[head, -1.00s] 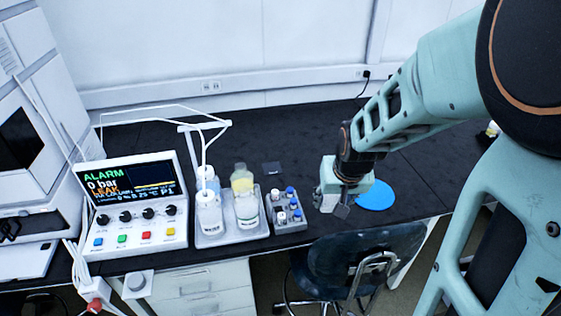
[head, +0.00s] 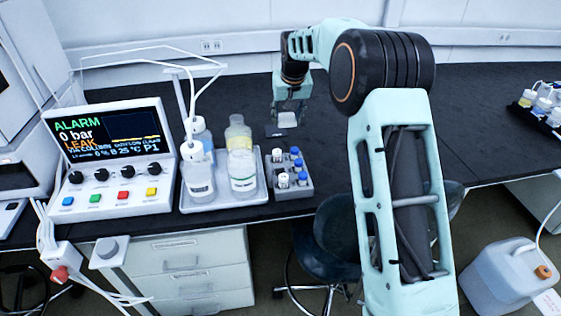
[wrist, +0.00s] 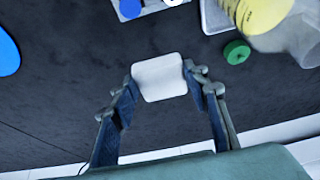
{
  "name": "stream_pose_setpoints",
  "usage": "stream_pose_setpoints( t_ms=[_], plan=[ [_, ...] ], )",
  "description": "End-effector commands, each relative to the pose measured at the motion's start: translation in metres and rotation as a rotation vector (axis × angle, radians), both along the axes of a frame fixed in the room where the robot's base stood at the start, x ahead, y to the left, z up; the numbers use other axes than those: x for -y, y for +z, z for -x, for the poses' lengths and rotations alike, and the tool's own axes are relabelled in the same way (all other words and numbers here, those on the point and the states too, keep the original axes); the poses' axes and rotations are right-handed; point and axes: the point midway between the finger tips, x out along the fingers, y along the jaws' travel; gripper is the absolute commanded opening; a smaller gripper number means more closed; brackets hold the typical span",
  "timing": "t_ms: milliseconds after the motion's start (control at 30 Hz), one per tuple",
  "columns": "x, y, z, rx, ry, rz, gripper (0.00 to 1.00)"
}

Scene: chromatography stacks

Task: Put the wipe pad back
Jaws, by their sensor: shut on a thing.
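The wipe pad is a small white rounded square (wrist: 159,77), held between my two fingertips. It also shows in the head view (head: 287,119) under my gripper (head: 289,108). My gripper is shut on the pad and holds it above the bench, behind the vial rack.
A grey vial rack (head: 287,184) stands in front of my gripper. A green cap (wrist: 236,52) and part of a blue disc (wrist: 8,52) show in the wrist view. The alarm unit (head: 110,165) reads LEAK.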

Motion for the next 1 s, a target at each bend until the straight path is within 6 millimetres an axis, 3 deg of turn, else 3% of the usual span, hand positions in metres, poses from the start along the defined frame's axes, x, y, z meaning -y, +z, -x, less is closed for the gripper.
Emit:
stream_pose_setpoints(
  t_ms=[33, 267, 1000],
  plan=[
    [-0.006, -0.013, -0.006, 0.001, 0.005, 0.0, 0.23],
    [-0.018, -0.024, -0.019, 0.002, 0.014, 0.002, 0.23],
    [-0.018, -0.121, -0.019, 0.001, 0.014, 0.003, 0.23]
  ],
)
